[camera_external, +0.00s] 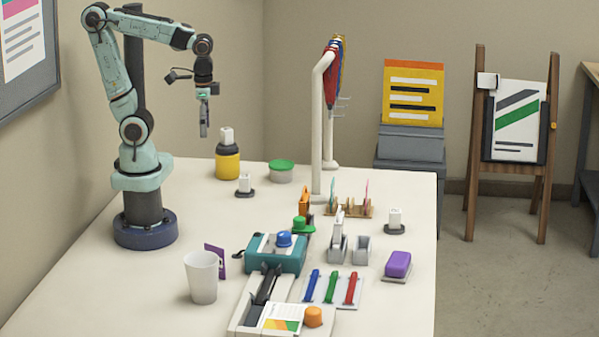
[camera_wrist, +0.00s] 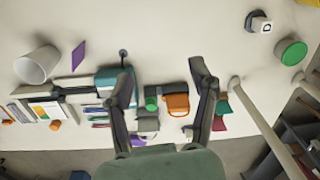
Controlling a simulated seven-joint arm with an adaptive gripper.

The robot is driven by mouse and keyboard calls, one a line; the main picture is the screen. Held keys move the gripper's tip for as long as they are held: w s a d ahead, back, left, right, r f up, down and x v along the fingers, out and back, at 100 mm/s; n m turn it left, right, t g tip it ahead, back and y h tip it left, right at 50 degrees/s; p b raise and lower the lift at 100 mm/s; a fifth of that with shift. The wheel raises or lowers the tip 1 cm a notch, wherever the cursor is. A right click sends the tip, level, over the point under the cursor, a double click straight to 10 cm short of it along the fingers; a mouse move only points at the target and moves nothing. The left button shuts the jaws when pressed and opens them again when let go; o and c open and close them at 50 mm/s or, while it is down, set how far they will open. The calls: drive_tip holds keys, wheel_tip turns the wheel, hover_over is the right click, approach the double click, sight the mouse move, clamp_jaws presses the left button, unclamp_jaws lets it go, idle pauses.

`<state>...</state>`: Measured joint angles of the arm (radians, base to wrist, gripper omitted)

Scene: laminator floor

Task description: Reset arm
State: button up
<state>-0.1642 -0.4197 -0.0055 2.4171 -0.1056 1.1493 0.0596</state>
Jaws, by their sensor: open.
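My gripper (camera_external: 204,117) is raised well above the white table (camera_external: 130,270), near its far left side, pointing down. In the wrist view my gripper (camera_wrist: 162,90) shows two dark fingers spread apart with nothing between their tips. Below it in that view lie a green-topped thing (camera_wrist: 151,98) and an orange thing (camera_wrist: 176,100), both on the table and apart from the fingers. My arm stands bent upright on its base at the left of the table.
A teal laminator (camera_external: 276,257) with a blue knob, a white cup (camera_external: 202,278), a yellow bottle (camera_external: 228,160), a green-lidded tub (camera_external: 281,171) and a purple block (camera_external: 398,264) stand on the table. A tall white lanyard stand (camera_external: 318,130) rises near the back. The left front table is clear.

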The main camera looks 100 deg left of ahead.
drive_tip(key=shift+m, duration=0.5)
drive_tip(key=s, duration=0.1)
drive_tip(key=s+d+f, duration=0.1)
drive_tip(key=s+d, duration=0.1)
drive_tip(key=shift+s+d+f, duration=0.2)
drive_tip(key=shift+s+f, duration=0.05)
drive_tip(key=shift+f, duration=0.05)
